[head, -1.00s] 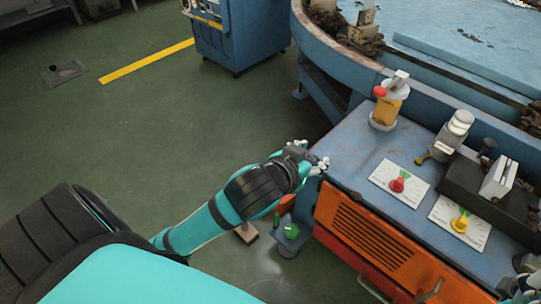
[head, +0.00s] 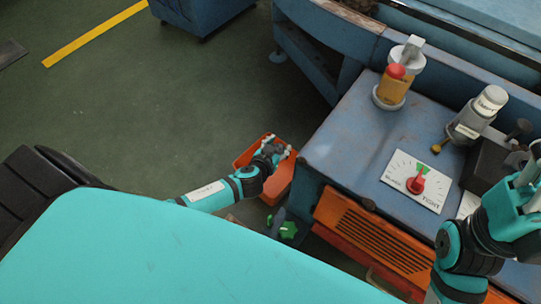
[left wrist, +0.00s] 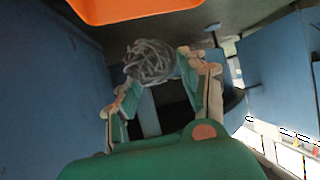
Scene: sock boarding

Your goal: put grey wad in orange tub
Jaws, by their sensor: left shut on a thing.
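The orange tub (head: 282,182) stands low on the floor beside the blue machine in the head view. It also shows as an orange edge at the top of the left wrist view (left wrist: 140,9). My left gripper (head: 277,150) is over the tub in the head view and hides part of it. In the left wrist view the grey wad (left wrist: 150,61), a tangle of grey strands, is held between the fingertips of my left gripper (left wrist: 158,75). The wad cannot be made out in the head view. My right gripper (head: 528,170) is partly in view at the right edge, its jaws unclear.
An orange vented panel (head: 365,232) faces the floor. Open green floor (head: 130,120) lies to the left.

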